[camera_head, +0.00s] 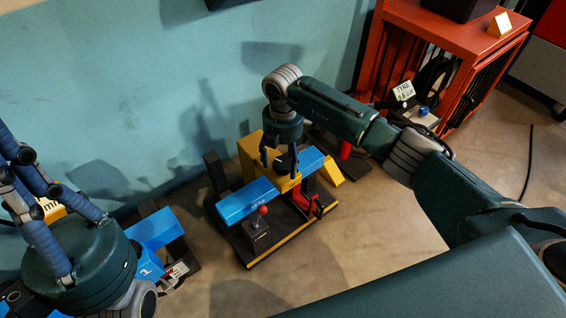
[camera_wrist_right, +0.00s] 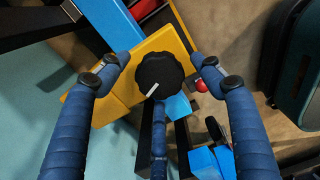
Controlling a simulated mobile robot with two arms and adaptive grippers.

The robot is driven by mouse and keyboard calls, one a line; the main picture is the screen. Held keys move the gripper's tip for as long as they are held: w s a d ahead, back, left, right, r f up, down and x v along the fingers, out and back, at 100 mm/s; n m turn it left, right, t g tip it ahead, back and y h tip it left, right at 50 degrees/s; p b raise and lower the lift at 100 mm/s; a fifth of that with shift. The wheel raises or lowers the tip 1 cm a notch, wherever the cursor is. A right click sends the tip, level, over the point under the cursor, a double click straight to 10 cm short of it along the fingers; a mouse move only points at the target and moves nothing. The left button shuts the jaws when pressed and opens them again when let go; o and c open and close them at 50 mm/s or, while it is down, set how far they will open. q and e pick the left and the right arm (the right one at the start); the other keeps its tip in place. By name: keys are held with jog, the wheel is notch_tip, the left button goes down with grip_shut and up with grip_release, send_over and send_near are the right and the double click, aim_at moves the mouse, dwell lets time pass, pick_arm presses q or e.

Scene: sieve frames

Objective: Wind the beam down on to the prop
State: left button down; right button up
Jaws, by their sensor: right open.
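A rig stands on the floor by the wall, with a blue beam (camera_head: 245,201) running through a yellow frame (camera_head: 290,184). A black lobed knob (camera_wrist_right: 160,75) with a white mark sits on top of the yellow frame. My right gripper (camera_head: 277,163) is over the knob, pointing down. In the right wrist view its open fingers (camera_wrist_right: 161,62) stand either side of the knob, with gaps visible. A red upright part (camera_head: 306,197) beside the frame, under the beam, may be the prop; its top is hidden. My left gripper (camera_head: 32,185) is at the left edge, away from the rig.
A red-knobbed lever (camera_head: 263,210) stands on the rig's dark base. Another blue piece (camera_head: 155,230) lies at lower left, partly behind my left gripper. An orange cabinet (camera_head: 400,40) stands at the back right.

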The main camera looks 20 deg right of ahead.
jog(key=shift+f, duration=0.15)
jog(key=c, duration=1.1)
jog(key=shift+c, duration=0.2)
